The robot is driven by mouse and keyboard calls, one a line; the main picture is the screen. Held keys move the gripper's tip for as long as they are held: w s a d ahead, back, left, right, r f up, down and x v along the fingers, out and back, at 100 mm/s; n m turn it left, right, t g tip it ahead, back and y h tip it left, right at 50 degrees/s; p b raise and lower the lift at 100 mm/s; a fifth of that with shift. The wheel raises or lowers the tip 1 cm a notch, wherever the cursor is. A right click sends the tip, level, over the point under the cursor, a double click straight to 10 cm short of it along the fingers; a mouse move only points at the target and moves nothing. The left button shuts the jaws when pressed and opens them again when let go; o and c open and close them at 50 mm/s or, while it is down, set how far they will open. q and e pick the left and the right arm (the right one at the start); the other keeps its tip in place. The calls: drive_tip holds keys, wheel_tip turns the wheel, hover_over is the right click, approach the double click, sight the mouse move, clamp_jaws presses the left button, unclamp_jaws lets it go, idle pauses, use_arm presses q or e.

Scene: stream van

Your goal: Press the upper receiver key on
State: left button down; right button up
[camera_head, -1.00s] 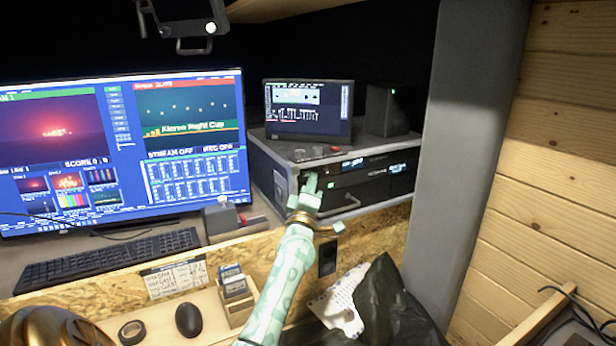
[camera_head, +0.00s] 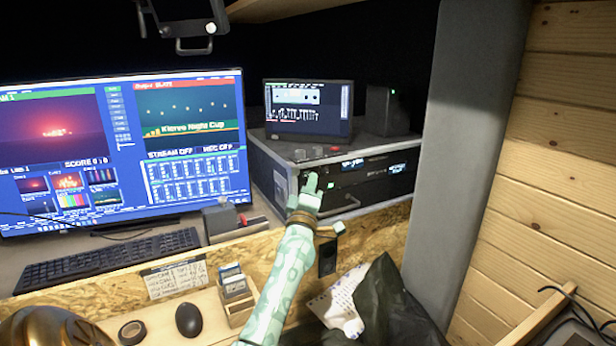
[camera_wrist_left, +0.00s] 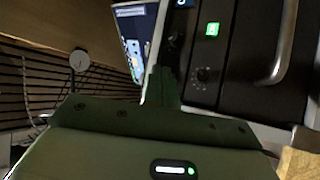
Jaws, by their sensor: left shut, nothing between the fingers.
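A rack case (camera_head: 273,165) stands on the desk right of the big monitor, with dark receiver units (camera_head: 365,180) in its front. The upper unit has a small lit display (camera_head: 352,163). My left gripper (camera_head: 309,180) is shut and empty, at the left end of the rack front, covering part of it. In the left wrist view its dark green fingers (camera_wrist_left: 163,88) point at the left edge of the panel. A green-lit square (camera_wrist_left: 212,29) and a round dotted patch (camera_wrist_left: 203,75) lie right of the fingers. I cannot tell whether the fingertips touch a key. My right gripper is out of view.
A small screen (camera_head: 308,110) and a dark box (camera_head: 388,112) stand on the case. A grey device with a red part (camera_head: 222,216) and a keyboard (camera_head: 108,261) are to the left. A grey pillar (camera_head: 465,150) bounds the right. A black bag (camera_head: 390,300) lies below.

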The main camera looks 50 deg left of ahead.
use_arm(q)
drive_tip(key=shift+a, duration=0.1)
idle(0.4)
drive_tip(key=shift+w+a, duration=0.1)
drive_tip(key=shift+a, duration=0.25)
drive_tip(key=shift+w+a, duration=0.1)
drive_tip(key=shift+a, duration=0.15)
idle(0.4)
drive_tip(key=shift+s+d+p, duration=0.25)
drive_tip(key=shift+d+p, duration=0.2)
drive_tip(key=shift+d, duration=0.25)
drive_tip(key=shift+d, duration=0.1)
drive_tip(key=d+p, duration=0.1)
drive_tip(key=d, duration=0.1)
drive_tip(key=s+d+p, duration=0.1)
drive_tip(key=d+p, duration=0.1)
drive_tip(key=d, duration=0.1)
drive_tip(key=shift+s+d, duration=0.3)
drive_tip(key=shift+s, duration=0.05)
